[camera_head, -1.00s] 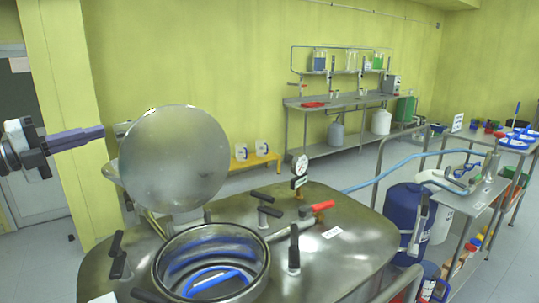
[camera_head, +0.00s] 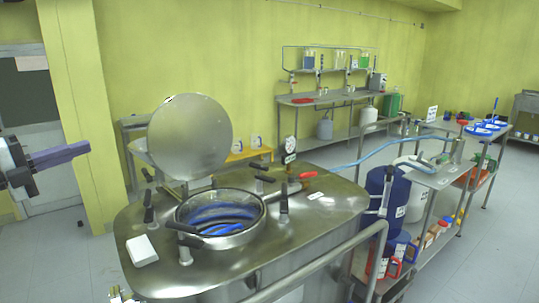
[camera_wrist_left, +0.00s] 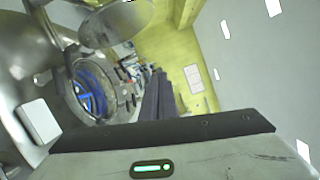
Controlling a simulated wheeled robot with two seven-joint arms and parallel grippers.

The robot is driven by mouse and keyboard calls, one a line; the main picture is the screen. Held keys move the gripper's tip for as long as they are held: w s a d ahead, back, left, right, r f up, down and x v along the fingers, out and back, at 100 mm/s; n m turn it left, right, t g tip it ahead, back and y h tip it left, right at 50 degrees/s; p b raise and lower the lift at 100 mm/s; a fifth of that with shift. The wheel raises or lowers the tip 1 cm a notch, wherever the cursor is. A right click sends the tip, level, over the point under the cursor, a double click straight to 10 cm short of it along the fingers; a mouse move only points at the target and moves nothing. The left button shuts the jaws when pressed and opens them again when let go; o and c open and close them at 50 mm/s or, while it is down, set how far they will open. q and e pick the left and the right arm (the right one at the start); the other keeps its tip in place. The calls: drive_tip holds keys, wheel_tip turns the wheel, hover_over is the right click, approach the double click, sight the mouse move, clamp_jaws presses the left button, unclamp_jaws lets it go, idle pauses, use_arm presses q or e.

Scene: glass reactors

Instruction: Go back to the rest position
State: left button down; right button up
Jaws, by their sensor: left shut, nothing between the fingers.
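My left gripper (camera_head: 86,148) comes in from the left in the head view, level with the open round lid and clear of it. Its purple fingers are shut with nothing between them; they also show in the left wrist view (camera_wrist_left: 160,82). The steel reactor (camera_head: 325,208) stands in the middle, its round hatch (camera_head: 262,222) open with blue parts visible inside. The round lid (camera_head: 188,135) is tilted up behind the hatch. My right gripper is not in view.
A steel handrail (camera_head: 325,262) runs along the reactor's front right. A white block (camera_head: 142,250) lies on the reactor's left top. A bench (camera_head: 330,98) stands by the back wall. Open floor lies at left.

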use_arm(q)
drive_tip(key=s+d+f+n+y, duration=0.15)
drive_tip(key=s+f+n, duration=0.25)
drive_tip(key=f, duration=0.7)
drive_tip(key=s+d+f+n+y, duration=0.1)
drive_tip(key=s+f+n+y, duration=0.25)
drive_tip(key=f, duration=0.75)
drive_tip(key=s+d+f+n+y, duration=0.2)
drive_tip(key=s+f+n, duration=0.3)
drive_tip(key=f, duration=0.7)
drive_tip(key=s+d+f+n+g+y, duration=0.15)
drive_tip(key=s+f+g, duration=0.25)
drive_tip(key=s+f, duration=0.6)
drive_tip(key=s+d+f+n+g+y, duration=0.1)
drive_tip(key=s+f+n+g+y, duration=0.15)
drive_tip(key=s+f, duration=0.85)
drive_tip(key=s+d+r+n+h, duration=0.1)
drive_tip(key=s+d+n, duration=0.2)
drive_tip(key=d, duration=0.7)
drive_tip(key=s+d+n+h, duration=0.1)
drive_tip(key=s+d+n, duration=0.2)
drive_tip(key=d+n, duration=0.3)
drive_tip(key=d, duration=0.5)
drive_tip(key=shift+s+r+n, duration=0.25)
drive_tip(key=shift+r+n, duration=0.1)
